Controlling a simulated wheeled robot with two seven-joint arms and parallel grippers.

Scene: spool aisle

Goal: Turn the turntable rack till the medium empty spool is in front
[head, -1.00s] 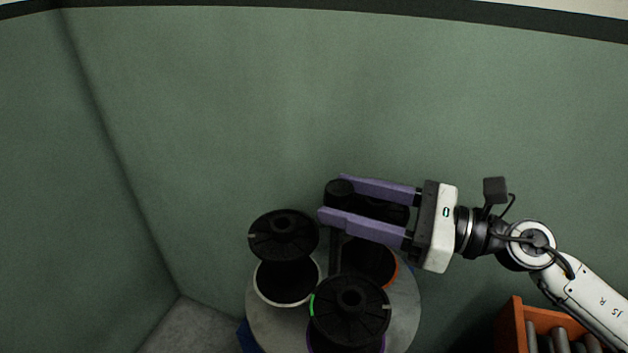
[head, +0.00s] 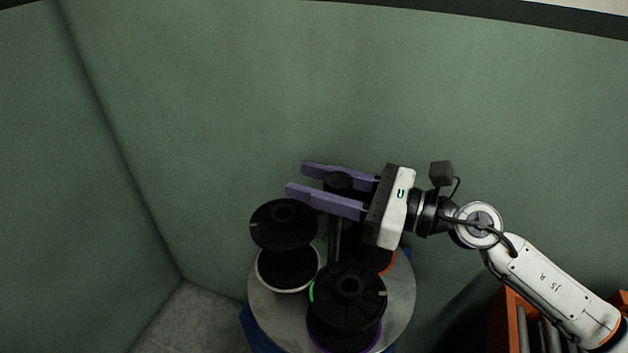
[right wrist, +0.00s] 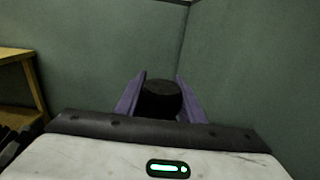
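The turntable rack (head: 268,312) is a round grey disc low in the head view, with a dark post (head: 334,240) at its middle topped by a black knob (head: 338,181). A black spool (head: 283,222) stands at the disc's left, above a white rim. Another black spool (head: 348,290), with a green mark, stands at the front above a purple rim. An orange-rimmed spool (head: 388,264) is mostly hidden behind my gripper. My left gripper is out of view.
Green walls meet in a corner left of the rack. A blue piece (head: 262,332) shows under the disc. An orange bin (head: 511,325) with grey rolls stands at the lower right, below my right arm. A wooden frame (right wrist: 20,60) shows in the right wrist view.

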